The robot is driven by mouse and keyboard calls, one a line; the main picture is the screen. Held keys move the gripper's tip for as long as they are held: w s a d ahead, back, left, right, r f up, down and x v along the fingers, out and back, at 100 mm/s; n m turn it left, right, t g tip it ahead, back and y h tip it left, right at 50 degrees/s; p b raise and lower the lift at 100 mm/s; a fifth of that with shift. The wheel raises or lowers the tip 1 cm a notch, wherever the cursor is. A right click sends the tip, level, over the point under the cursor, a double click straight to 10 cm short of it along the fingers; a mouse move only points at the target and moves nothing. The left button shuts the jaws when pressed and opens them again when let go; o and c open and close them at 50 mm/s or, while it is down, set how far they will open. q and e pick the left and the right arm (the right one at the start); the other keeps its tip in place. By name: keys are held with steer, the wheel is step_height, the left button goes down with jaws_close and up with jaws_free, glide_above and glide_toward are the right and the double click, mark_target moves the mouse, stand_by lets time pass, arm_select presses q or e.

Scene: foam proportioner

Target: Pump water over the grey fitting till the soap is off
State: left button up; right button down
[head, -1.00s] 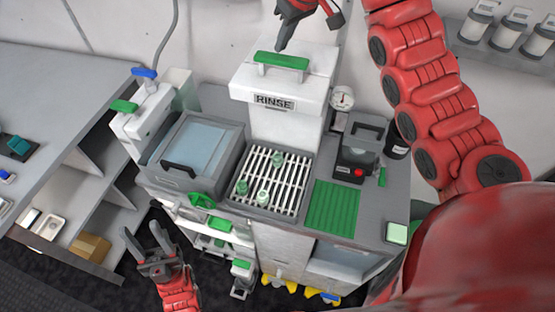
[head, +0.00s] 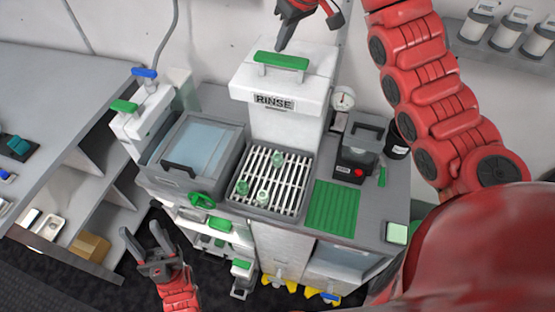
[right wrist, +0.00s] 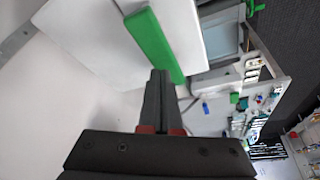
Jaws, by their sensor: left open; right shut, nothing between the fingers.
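The white RINSE unit (head: 275,100) stands at the back of the bench with a green handle (head: 282,60) on top. My right gripper (head: 281,46) is shut and empty, its tip just above and behind the handle. In the right wrist view the shut fingers (right wrist: 159,76) point at the green handle (right wrist: 155,46); I cannot tell whether they touch it. Small pale green-tinted fittings (head: 277,160) stand on the slatted rack (head: 285,188) below the RINSE unit. None looks plainly grey, and soap cannot be made out. My left gripper (head: 142,238) is open and empty, left of the bench front.
A grey basin (head: 195,150) with a pale blue lid and a dispenser (head: 125,107) with green and blue tops stand left of the rack. A green mat (head: 333,207), a small device with a red button (head: 358,173) and a gauge (head: 343,98) are to the right.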

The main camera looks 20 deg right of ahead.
mark_target(284, 59)
steer(key=shift+f, duration=0.2)
steer(key=shift+f+b, duration=2.45)
steer(key=shift+b, duration=0.05)
steer(key=shift+r+p, duration=2.1)
steer(key=shift+r, duration=0.55)
step_height(284, 59, up, 6)
steer(key=p, duration=0.4)
